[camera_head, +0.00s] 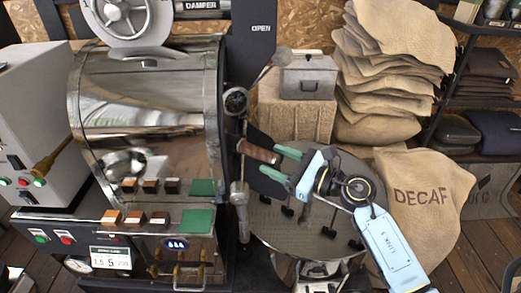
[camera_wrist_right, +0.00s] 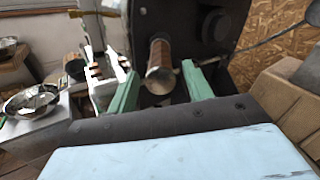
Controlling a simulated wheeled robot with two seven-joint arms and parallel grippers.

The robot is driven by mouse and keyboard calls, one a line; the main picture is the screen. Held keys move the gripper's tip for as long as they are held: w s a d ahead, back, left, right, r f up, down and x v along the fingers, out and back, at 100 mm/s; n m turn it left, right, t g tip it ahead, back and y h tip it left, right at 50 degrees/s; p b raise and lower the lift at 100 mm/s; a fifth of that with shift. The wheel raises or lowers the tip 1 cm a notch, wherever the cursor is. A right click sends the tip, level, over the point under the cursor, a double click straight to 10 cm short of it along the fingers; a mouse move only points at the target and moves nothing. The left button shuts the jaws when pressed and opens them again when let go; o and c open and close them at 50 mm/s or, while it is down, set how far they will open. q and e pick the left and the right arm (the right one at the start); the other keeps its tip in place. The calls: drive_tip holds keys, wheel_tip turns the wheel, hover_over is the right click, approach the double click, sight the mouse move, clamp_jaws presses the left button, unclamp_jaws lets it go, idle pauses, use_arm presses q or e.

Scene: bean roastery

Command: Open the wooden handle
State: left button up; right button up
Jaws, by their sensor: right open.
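The wooden handle (camera_head: 259,152) is a short brown cylinder with a metal end cap, on the right side of the steel roaster drum (camera_head: 150,100). In the right wrist view the handle (camera_wrist_right: 160,62) points toward the camera, between the two green fingers. My right gripper (camera_head: 279,163) is open, with its fingertips close to the handle's capped end. The right gripper also shows in the wrist view (camera_wrist_right: 162,85). I cannot tell whether either finger touches the handle. My left gripper is not in view.
A round cooling tray (camera_head: 300,238) lies below my right arm. A metal box (camera_head: 308,76) stands on a burlap block behind. Stacked burlap sacks (camera_head: 390,70) and a DECAF sack (camera_head: 425,215) are at the right. A grey control cabinet (camera_head: 35,105) stands at the left.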

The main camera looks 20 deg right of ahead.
sight(261, 155)
drive_tip(key=x, duration=0.5)
clamp_jaws()
idle(0.3)
